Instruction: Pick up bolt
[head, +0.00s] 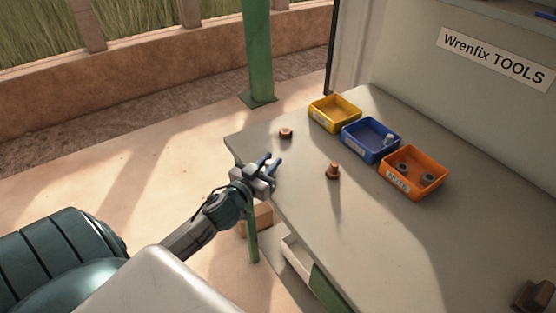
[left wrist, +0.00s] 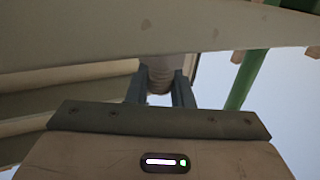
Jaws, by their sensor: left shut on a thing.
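My left gripper (head: 269,167) is over the near-left edge of the workbench. It is shut on a grey bolt, of which little shows in the head view. In the left wrist view the bolt (left wrist: 159,74) shows its ridged thread between the two fingers (left wrist: 161,94). A rust-brown piece (head: 333,171) with a narrower top stands on the bench to the right of the gripper. A smaller rust-brown piece (head: 286,133) lies beyond the gripper. My right gripper is not in view.
A yellow bin (head: 334,112), a blue bin (head: 371,140) and an orange bin (head: 413,172) stand in a row along the back. The blue one holds a pale piece, the orange one grey nuts. A dark brown object (head: 535,296) is at lower right. The front bench is clear.

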